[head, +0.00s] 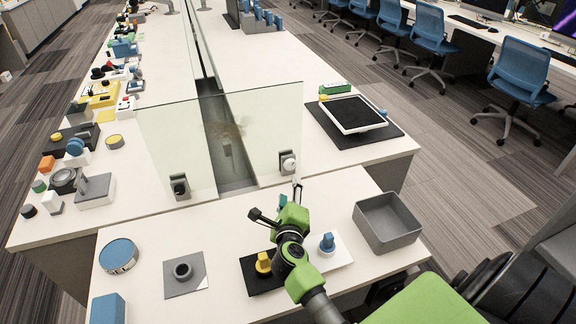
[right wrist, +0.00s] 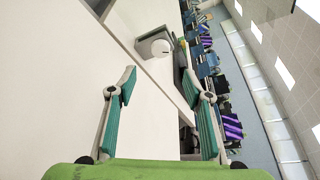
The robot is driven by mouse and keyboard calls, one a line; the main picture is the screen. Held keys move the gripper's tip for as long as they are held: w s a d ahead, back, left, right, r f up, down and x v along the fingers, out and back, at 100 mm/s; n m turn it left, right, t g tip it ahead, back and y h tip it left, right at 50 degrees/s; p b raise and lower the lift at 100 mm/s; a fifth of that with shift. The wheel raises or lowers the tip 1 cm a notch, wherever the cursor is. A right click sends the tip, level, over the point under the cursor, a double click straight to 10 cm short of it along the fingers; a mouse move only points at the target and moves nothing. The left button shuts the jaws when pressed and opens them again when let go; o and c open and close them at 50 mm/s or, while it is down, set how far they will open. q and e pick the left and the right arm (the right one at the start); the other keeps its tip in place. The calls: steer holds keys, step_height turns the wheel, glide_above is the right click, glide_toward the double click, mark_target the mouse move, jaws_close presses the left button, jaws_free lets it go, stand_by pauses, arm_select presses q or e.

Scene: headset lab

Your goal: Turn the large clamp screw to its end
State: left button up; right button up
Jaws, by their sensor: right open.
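A grey clamp with a round white screw head (head: 289,163) sits on the lower edge of the right glass panel in the head view. It also shows in the right wrist view as a grey block with a white disc (right wrist: 160,45), ahead of the fingers. A second grey clamp with a dark screw head (head: 180,187) sits on the left glass panel. My right gripper (head: 276,200) is open and empty, in front of the white-headed clamp and apart from it. The right wrist view shows its spread fingers (right wrist: 158,80) with teal pads. My left gripper is not in view.
On the near table stand a blue-topped round tin (head: 119,254), a grey plate with a ring (head: 184,284), a yellow knob (head: 263,262), a blue knob (head: 327,243) and an empty grey bin (head: 388,225). Glass panels (head: 180,135) rise behind. The table's middle left is clear.

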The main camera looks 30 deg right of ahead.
glide_toward(290, 166)
steer(key=shift+w+d+f, duration=0.1)
steer(key=shift+w+d, duration=0.05)
steer(key=shift+w, duration=0.1)
steer(key=b+x, duration=0.1)
steer(key=x, duration=0.5)
steer(key=shift+w+d+f, duration=0.15)
steer(key=shift+w, duration=0.2)
steer(key=shift+w+d+b, duration=0.2)
steer(key=shift+w+b, duration=0.05)
steer(key=shift+b, duration=0.1)
steer(key=shift+w+d, duration=0.1)
steer(key=shift+w, duration=0.1)
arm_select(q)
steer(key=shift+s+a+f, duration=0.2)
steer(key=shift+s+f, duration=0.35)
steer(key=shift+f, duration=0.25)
arm_select(e)
steer(key=c, duration=1.1)
